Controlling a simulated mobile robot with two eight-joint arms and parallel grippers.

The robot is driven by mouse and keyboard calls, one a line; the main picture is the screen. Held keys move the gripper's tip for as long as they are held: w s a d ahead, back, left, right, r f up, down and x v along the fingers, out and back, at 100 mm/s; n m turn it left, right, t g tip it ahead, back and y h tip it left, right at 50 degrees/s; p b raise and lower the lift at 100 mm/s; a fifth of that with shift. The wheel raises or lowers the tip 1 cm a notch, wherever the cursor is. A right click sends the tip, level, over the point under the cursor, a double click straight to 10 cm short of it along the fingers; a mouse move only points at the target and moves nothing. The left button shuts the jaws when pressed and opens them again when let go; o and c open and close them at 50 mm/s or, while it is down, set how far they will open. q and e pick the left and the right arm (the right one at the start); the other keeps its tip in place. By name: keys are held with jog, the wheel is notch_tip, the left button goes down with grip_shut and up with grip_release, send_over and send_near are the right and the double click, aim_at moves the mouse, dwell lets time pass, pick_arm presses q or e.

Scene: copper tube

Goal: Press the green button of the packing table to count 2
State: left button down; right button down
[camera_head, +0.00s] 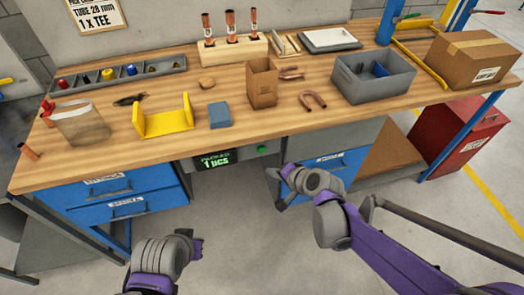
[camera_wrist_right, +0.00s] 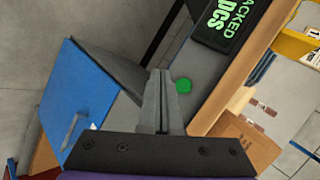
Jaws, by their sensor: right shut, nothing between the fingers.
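The green button (camera_head: 262,150) is on the grey panel under the packing table's front edge, to the right of a dark display (camera_head: 215,160) that reads "1 pcs" in green. It also shows in the right wrist view (camera_wrist_right: 183,86), just right of my fingertips and uncovered. My right gripper (camera_head: 271,173) is in front of and below the button in the head view. In the right wrist view its fingers (camera_wrist_right: 161,75) are shut together and empty. I cannot tell the exact gap to the button.
The packing table (camera_head: 170,158) holds a grey bin (camera_head: 372,90), a yellow bracket (camera_head: 163,120), copper tubes and a cardboard box (camera_head: 473,60). Blue drawers (camera_head: 125,190) flank the space under the panel. A red cabinet (camera_head: 455,130) stands at the right.

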aim_at(261, 153)
jog(key=shift+w+a, duration=0.3)
jog(key=shift+w, duration=0.55)
jog(key=shift+w+a, duration=0.25)
jog(key=shift+w, duration=0.65)
jog(key=shift+w+a, duration=0.3)
jog(key=shift+w, duration=0.55)
jog(key=shift+w+a, duration=0.15)
jog(key=shift+w, duration=0.25)
jog(key=shift+w+a, duration=0.15)
jog(key=shift+w, duration=0.3)
dwell(0.6)
dwell(0.4)
jog(key=shift+s+d, duration=0.35)
jog(key=shift+s, duration=0.55)
jog(key=shift+s+d, duration=0.25)
jog(key=shift+s, duration=0.55)
jog(key=shift+s+d, duration=0.25)
jog(key=shift+s, duration=0.55)
jog(key=shift+s+d, duration=0.25)
jog(key=shift+s, duration=0.55)
